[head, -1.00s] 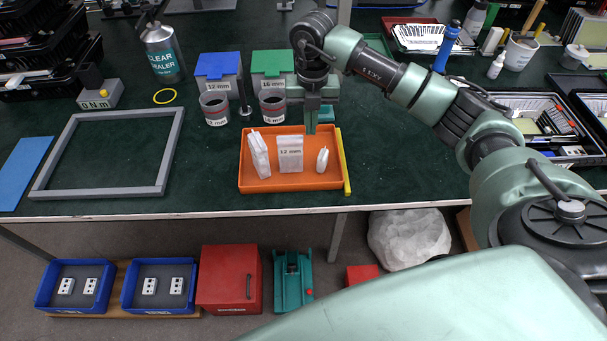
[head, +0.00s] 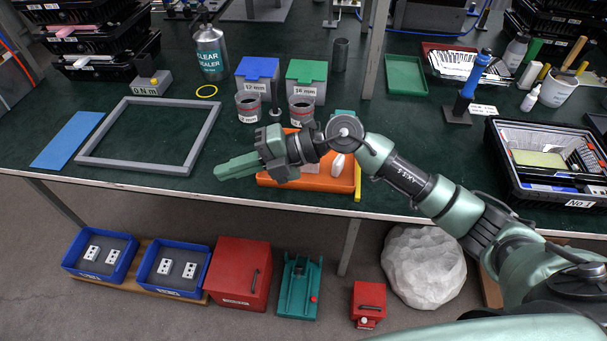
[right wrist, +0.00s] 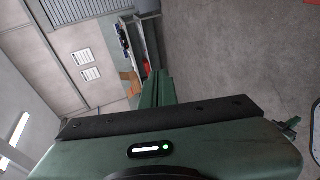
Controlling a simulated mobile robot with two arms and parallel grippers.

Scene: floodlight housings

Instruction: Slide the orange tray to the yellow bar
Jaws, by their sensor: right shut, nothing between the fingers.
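The orange tray (head: 308,185) lies near the table's front edge, partly hidden behind my right arm and hand. A small white packet (head: 338,166) shows in it; its other contents are mostly covered. The thin yellow bar (head: 358,182) runs along the tray's right side, touching it or with too small a gap to tell. My right gripper (head: 222,171) is shut and empty, pointing left, above the table left of the tray. Its fingers also show in the right wrist view (right wrist: 157,88), with floor and wall beyond. My left gripper is out of view.
A grey frame (head: 152,167) and blue mat (head: 68,140) lie on the left of the table. Grey cups (head: 249,106) and lidded bins (head: 305,80) stand behind the tray. A black crate (head: 548,190) stands at the right.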

